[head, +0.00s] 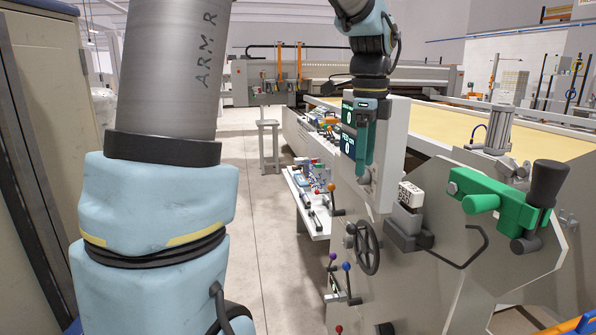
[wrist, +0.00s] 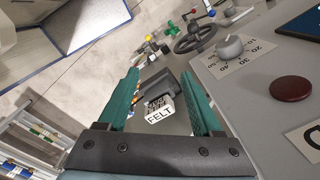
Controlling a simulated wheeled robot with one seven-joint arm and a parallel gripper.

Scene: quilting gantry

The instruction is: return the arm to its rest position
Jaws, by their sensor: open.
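My gripper (head: 362,178) hangs fingers-down in front of the grey control panel (head: 393,150) at the machine's near end. In the wrist view its two green fingers (wrist: 161,75) stand apart with nothing held between them. A white block marked FELT (wrist: 159,110) shows between and beyond the fingers. In the head view the white block (head: 410,194) sits at a dark grey holder (head: 408,236), to the right of and below my gripper. No rest position is marked in either view.
A handwheel (head: 367,248) and coloured ball levers (head: 347,267) stick out below the panel. A green clamp with a black handle (head: 500,205) stands at right. A cluttered tray (head: 312,218) juts into the aisle. The aisle floor (head: 245,200) is clear. A cabinet (head: 45,120) stands at left.

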